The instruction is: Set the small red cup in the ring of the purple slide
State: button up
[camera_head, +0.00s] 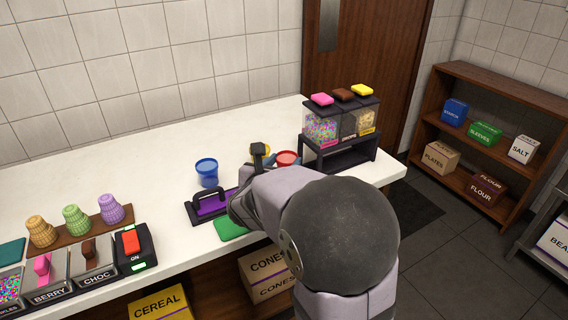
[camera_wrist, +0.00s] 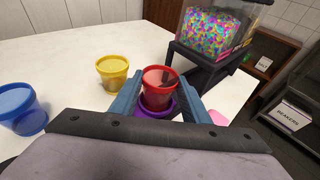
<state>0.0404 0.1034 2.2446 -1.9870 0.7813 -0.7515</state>
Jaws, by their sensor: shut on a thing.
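The small red cup (camera_head: 287,157) is upright between the blue-grey fingers of my gripper (camera_wrist: 160,100), which is shut on it. In the wrist view the red cup (camera_wrist: 160,78) has a purple round rim (camera_wrist: 157,108) showing below it; I cannot tell whether this is part of the purple slide or whether the cup touches it. The purple slide (camera_head: 213,205) lies on the counter in the head view, with a black handle on top. My arm hides its right side, and its ring is not clearly visible there.
A blue cup (camera_head: 207,172) stands behind the slide, and a yellow cup (camera_wrist: 112,71) stands left of the red one. A topping dispenser on a dark stand (camera_head: 337,155) is close on the right. A green pad (camera_head: 230,228) lies before the slide. The counter's back left is clear.

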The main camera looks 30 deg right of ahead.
jog(key=shift+f, duration=0.2)
jog(key=o, duration=1)
jog(key=shift+r, duration=0.15)
jog(key=shift+r, duration=0.2)
jog(key=shift+s+a, duration=0.2)
jog(key=shift+a, duration=0.1)
jog(key=p+v, duration=0.1)
jog(key=v, duration=1)
jog(key=shift+s+r, duration=0.1)
jog(key=shift+s, duration=0.05)
